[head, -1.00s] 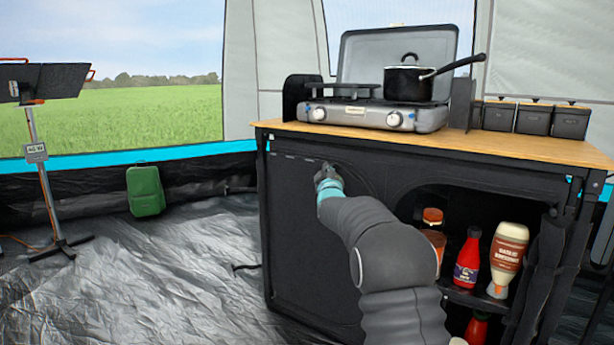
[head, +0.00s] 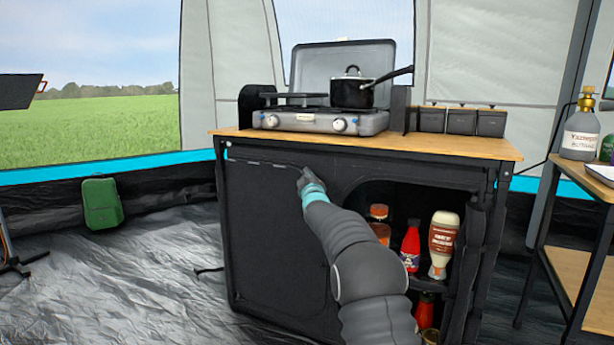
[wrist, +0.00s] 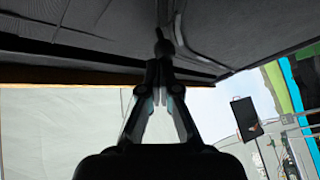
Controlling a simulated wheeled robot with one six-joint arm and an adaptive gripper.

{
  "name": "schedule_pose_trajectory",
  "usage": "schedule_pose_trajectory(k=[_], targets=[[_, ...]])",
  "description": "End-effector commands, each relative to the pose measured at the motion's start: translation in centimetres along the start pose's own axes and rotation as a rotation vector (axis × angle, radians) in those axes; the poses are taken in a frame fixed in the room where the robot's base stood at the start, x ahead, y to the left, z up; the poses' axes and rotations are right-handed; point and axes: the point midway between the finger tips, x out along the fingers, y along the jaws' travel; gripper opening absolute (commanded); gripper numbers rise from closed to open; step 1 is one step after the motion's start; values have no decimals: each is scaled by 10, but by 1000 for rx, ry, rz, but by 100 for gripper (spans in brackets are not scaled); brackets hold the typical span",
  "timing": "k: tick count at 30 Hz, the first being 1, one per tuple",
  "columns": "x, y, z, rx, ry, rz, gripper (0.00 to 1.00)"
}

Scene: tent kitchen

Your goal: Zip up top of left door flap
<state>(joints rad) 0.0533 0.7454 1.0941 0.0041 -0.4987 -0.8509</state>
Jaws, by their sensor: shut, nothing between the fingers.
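The left door flap (head: 272,235) is a black fabric panel on the front of the kitchen cabinet, and it hangs flat over the left opening. A thin pale zip line (head: 262,163) runs along its top edge from the left corner towards my gripper (head: 307,182). My gripper is shut at the upper right part of the flap, near its rounded corner. In the wrist view, the closed fingertips (wrist: 160,62) are up against a small dark piece (wrist: 162,46), perhaps the zip pull, by the dark fabric. I cannot tell whether they touch it.
The wooden cabinet top (head: 400,143) carries a stove (head: 318,121), a black pot (head: 352,93) and dark canisters (head: 460,121). The right compartment is open, with bottles such as a red one (head: 411,248). A side table (head: 572,190) stands at the right.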

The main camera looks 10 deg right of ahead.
Motion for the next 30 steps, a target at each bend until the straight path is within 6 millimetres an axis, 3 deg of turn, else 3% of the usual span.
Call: schedule_pose_trajectory(k=[1,5,14,30], targets=[[0,-3,6,0,-10,-6,0],[1,-1,1,1,-10,-5,0],[10,4,-38,-1,-5,0,0],[-58,6,-33,-3,-6,5,0]])
